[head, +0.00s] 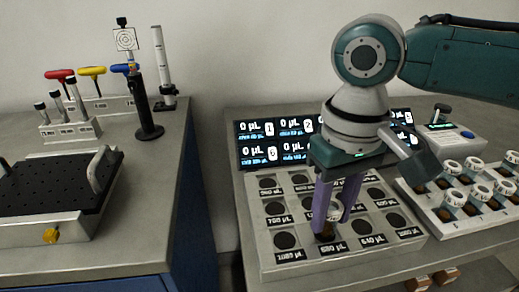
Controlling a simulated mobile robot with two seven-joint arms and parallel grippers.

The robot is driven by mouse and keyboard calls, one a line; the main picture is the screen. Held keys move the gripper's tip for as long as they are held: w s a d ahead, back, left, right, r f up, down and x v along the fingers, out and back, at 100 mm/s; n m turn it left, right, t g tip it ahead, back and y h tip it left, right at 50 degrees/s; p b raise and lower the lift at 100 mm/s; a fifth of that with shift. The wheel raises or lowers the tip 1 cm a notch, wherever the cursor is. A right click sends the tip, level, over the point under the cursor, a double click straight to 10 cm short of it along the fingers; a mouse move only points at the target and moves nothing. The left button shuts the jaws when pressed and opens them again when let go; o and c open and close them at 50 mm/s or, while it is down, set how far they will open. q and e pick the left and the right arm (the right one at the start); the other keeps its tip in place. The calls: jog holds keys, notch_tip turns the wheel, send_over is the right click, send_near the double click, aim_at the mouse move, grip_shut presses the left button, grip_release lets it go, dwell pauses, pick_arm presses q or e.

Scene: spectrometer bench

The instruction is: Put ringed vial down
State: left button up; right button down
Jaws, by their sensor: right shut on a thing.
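My right gripper (334,208) reaches down from the upper right and is shut on a small vial (334,214) with a white cap. The fingers hide much of the vial, and I cannot make out its ring. The vial is at the front row of the grey tray (350,262) with labelled round wells, near the second well from the left. I cannot tell whether its base is inside the well or just above it. My left gripper is not in view.
A second rack (440,232) with several white-capped vials stands at the right. Behind the tray is a display panel (262,152) with µL readings. A left bench holds a black perforated plate (55,190) and a black post (143,105). A gap separates the benches.

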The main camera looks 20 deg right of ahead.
aim_at(333, 207)
jog(key=shift+f, duration=0.15)
jog(key=c, duration=0.5)
grip_release()
notch_tip(333, 207, up, 12)
jog(key=p, duration=0.2)
jog(key=s+a+f+n+t+y, duration=0.2)
jog(key=s+a+f+n+y, duration=0.15)
jog(key=s+a+f, duration=0.55)
jog(key=s+d+h, duration=0.1)
jog(key=s+d, duration=0.1)
jog(key=s+d+t+h, duration=0.1)
jog(key=s+d, duration=0.1)
jog(key=s+d+m+h, duration=0.1)
jog(key=s+d, duration=0.1)
jog(key=shift+s+f+t, duration=0.3)
jog(key=shift+s, duration=0.1)
